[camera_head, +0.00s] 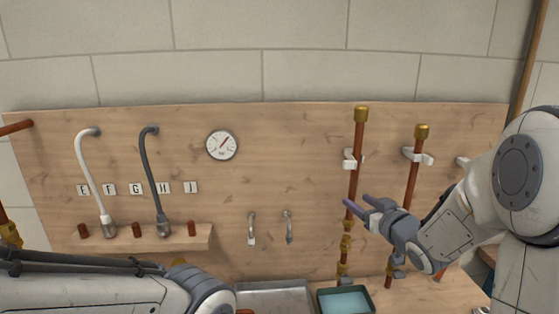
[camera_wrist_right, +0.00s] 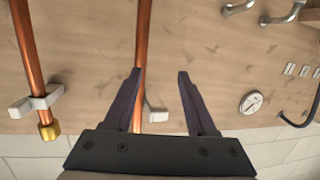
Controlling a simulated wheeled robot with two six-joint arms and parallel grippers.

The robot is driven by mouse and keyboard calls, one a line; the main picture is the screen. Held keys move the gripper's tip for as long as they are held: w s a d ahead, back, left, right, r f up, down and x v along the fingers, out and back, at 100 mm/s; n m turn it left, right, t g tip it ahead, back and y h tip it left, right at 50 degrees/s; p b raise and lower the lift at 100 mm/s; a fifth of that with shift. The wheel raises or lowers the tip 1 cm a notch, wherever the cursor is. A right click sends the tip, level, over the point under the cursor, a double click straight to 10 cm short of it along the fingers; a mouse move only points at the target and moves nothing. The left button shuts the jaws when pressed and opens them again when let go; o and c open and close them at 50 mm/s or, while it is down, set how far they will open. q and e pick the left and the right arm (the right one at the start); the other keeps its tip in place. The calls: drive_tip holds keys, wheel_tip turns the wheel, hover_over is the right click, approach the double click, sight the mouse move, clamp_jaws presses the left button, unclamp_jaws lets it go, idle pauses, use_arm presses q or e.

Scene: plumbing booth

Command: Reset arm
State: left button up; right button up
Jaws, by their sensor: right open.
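My right gripper (camera_head: 358,202) is open and empty in front of the wooden board, close to the left copper pipe (camera_head: 358,150) in the head view. In the right wrist view the two dark fingers of this gripper (camera_wrist_right: 159,72) are spread apart. There the copper pipe (camera_wrist_right: 142,45) runs behind the left finger, and bare board shows between the fingertips. Whether the gripper touches the pipe I cannot tell. My left arm crosses the bottom left of the head view. Its gripper is not visible.
A second copper pipe (camera_head: 413,180) stands right of the first. A gauge (camera_head: 221,145), two small spouts and a ledge (camera_head: 180,240) with a white hose (camera_head: 88,180) and a grey hose (camera_head: 152,180) are on the board. A metal tray (camera_head: 272,288) and a green tray (camera_head: 368,291) lie below.

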drive_tip(key=s+a+f+n+g+h, duration=0.1)
drive_tip(key=s+a+f+g, duration=0.65)
drive_tip(key=s+a, duration=0.45)
drive_tip(key=s+a+f+n+g, duration=0.1)
drive_tip(key=s+a+g, duration=0.1)
drive_tip(key=s, duration=0.6)
drive_tip(key=s+a+f+n+g, duration=0.1)
drive_tip(key=s+a+g, duration=0.1)
drive_tip(key=s, duration=0.6)
drive_tip(key=s+a+f+n+g+h, duration=0.1)
drive_tip(key=s+g, duration=0.3)
drive_tip(key=s, duration=0.4)
drive_tip(key=shift+a+f+n, duration=0.4)
drive_tip(key=shift+a, duration=0.25)
